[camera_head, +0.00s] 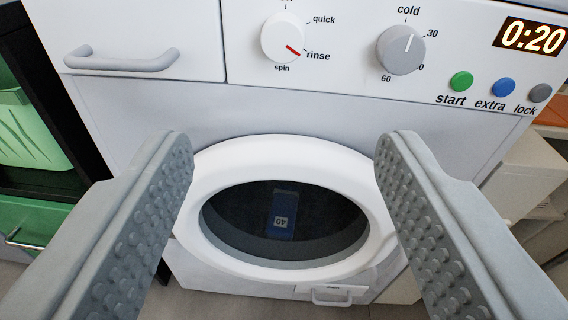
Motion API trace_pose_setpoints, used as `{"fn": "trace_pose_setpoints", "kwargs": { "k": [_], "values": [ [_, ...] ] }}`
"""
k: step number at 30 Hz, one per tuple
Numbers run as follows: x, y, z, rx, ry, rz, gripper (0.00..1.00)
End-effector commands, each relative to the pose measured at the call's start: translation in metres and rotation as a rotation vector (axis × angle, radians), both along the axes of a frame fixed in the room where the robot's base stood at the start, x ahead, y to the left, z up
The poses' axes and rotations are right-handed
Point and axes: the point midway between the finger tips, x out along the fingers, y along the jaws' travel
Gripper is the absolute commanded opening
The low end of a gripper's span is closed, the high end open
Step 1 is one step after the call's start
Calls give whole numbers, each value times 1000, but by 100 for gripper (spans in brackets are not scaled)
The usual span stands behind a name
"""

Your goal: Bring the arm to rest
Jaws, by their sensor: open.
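My gripper (284,165) is open and empty. Its two grey studded fingers stand wide apart at the left and right of the view. A white washing machine (130,115) fills the view in front of them. Its round door (290,152) shows between the fingers and appears closed, with a dark window (330,215). A blue shape marked 40 (283,215) shows in the window. The fingers overlap the door's sides in the picture; I cannot tell how far off the door is.
The panel has a white program knob (283,38) with its red mark near rinse, a grey temperature knob (401,49), and start, extra and lock buttons (503,87). The display (533,37) reads 0:20. A drawer handle (121,59) juts out upper left. A green basket (30,135) stands left.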

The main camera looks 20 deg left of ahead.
Motion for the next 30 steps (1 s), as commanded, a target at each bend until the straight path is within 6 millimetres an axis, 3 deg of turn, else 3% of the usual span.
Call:
{"fn": "trace_pose_setpoints", "kwargs": {
  "k": [5, 8, 20, 30],
  "values": [
    [1, 2, 4, -6, -4, -3, 58],
    [4, 10, 18, -27, -18, -24, 58],
    [4, 77, 138, -163, -123, -214, 58],
    [-35, 138, 228, -200, -185, -365, 58]
  ]
}}
